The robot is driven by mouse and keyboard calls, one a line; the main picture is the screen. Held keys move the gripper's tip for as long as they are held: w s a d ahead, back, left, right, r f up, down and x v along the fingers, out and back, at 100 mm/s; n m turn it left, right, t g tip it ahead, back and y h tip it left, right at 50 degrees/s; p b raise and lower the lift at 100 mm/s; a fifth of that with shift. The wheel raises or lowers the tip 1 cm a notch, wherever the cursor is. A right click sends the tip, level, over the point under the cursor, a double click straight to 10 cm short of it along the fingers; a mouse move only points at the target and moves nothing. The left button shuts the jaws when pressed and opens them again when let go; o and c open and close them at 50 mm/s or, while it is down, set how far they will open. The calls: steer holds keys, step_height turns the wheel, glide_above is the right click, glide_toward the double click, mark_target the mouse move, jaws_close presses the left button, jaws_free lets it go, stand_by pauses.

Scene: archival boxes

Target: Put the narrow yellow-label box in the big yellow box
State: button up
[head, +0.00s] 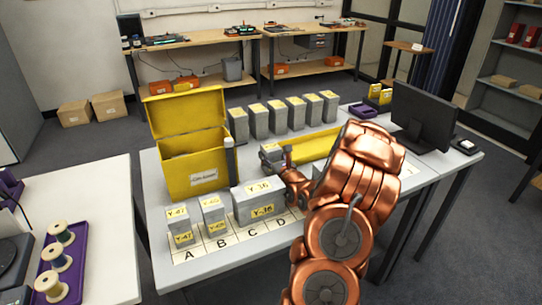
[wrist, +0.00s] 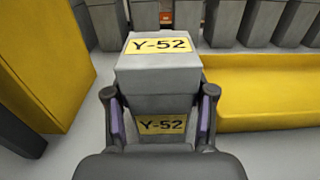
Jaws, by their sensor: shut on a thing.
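A narrow grey box (wrist: 158,75) with yellow Y-52 labels on its top and front stands upright between the fingers of my gripper (wrist: 160,97), which is shut on it. In the head view the box (head: 270,148) is mostly hidden by my gripper (head: 277,160); I cannot tell whether it touches the table. The big yellow box (head: 190,160) stands left of my gripper with its lid up and a white label on its front. Its side (wrist: 40,60) shows at the left of the wrist view.
A low yellow tray (head: 312,148) lies right of the held box; its wall (wrist: 265,118) is close. Several grey boxes (head: 258,120) line the back. Grey boxes Y-47 (head: 180,228), Y-45 (head: 213,215) and Y-36 (head: 259,203) stand on the lettered strip. A monitor (head: 423,115) stands right.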

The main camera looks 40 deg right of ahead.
steer(key=shift+f, duration=0.1)
steer(key=o, duration=1.3)
steer(key=shift+o, duration=0.2)
